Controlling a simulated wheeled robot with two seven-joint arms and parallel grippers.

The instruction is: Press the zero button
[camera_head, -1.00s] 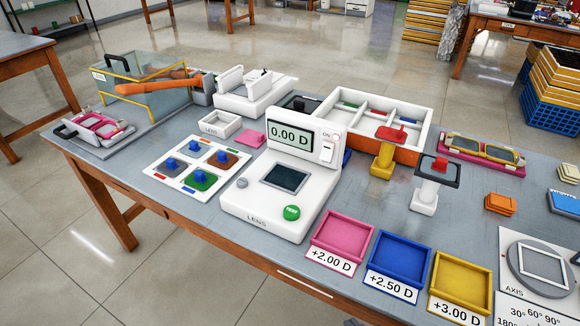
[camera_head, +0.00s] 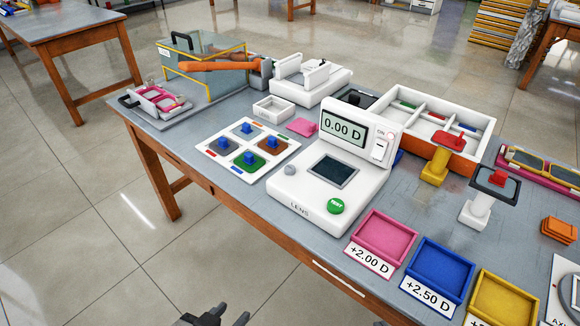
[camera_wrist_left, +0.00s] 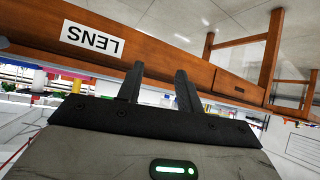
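The white lens meter (camera_head: 345,150) stands on the table with its display (camera_head: 344,126) reading 0.00 D. A small grey round button (camera_head: 290,169), with no readable label, sits at the left of its base. A green button (camera_head: 336,206), whose label seems to read TEST, is at the front right. My left gripper (camera_head: 231,312) shows at the bottom edge of the head view, in front of the table and well short of the meter. In the left wrist view its fingers (camera_wrist_left: 158,78) are apart with nothing between them. My right gripper is not in view.
Pink (camera_head: 382,237), blue (camera_head: 436,270) and yellow (camera_head: 502,300) trays line the front edge right of the meter. A white board with several blue-knobbed pads (camera_head: 248,150) lies left. The table's wooden front (camera_wrist_left: 150,58) with a LENS label (camera_wrist_left: 92,39) shows beyond my fingers.

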